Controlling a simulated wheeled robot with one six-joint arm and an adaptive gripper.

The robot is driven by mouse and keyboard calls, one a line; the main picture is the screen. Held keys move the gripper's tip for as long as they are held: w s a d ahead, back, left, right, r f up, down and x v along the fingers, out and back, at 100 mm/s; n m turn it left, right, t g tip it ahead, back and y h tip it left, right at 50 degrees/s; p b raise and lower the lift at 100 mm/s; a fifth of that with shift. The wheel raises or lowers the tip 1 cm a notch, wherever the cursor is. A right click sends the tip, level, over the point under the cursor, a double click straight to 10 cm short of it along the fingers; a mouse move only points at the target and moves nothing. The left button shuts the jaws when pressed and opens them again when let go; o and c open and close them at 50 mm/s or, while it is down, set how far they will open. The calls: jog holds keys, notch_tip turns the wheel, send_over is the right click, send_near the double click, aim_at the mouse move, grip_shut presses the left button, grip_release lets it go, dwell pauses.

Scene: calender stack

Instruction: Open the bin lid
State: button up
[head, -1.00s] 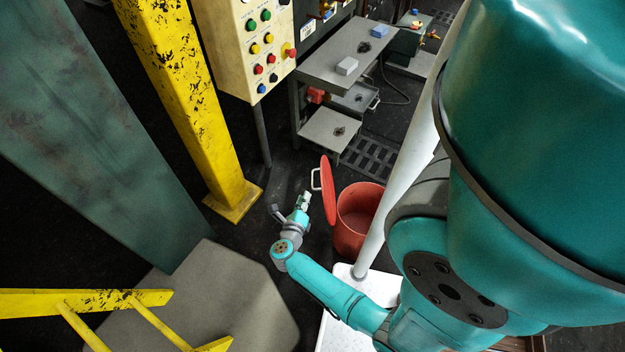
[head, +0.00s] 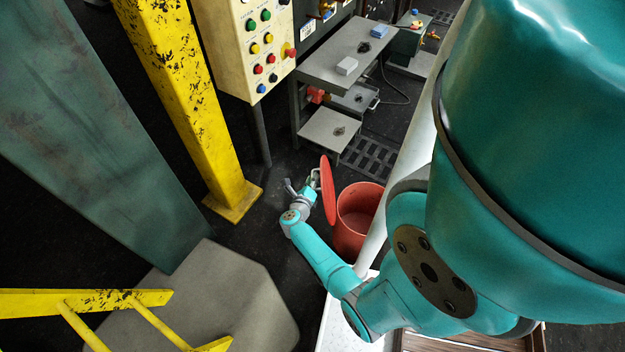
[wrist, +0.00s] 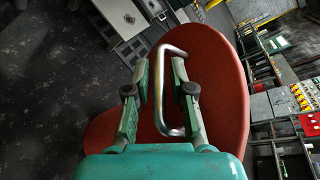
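The red bin (head: 352,240) stands on the dark floor and its mouth is uncovered. Its round red lid (head: 328,190) stands nearly upright at the bin's left rim. The wrist view shows the lid's outer face (wrist: 225,95) filling the middle. A bent metal handle (wrist: 161,92) on that face lies between my fingers in the picture. My gripper (wrist: 160,65) is open, with a gap on either side of the bar. In the head view my gripper (head: 309,184) is at the lid's left, close to the handle, which it partly hides.
A yellow post (head: 190,100) and a cream button panel (head: 250,45) stand behind to the left. A grey table (head: 345,55) with low shelves is behind the bin. A grey block (head: 215,300) and yellow railing (head: 90,300) are at front left. Floor left of the lid is clear.

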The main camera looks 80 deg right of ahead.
aim_at(325, 173)
jog(key=shift+d, duration=0.2)
grip_shut()
jog(key=shift+m+t+y, duration=0.3)
jog(key=shift+m+t, duration=0.1)
jog(key=shift+m, duration=0.5)
jog(key=shift+s+d+r, duration=0.15)
jog(key=shift+s+r, duration=0.1)
jog(key=shift+s, duration=0.45)
jog(key=shift+s+d+r, duration=0.2)
jog(key=shift+s, duration=0.55)
jog(key=shift+s+d+r, duration=0.15)
jog(key=shift+s+r, duration=0.1)
jog(key=shift+s, duration=0.45)
grip_release()
jog(key=v, duration=1.2)
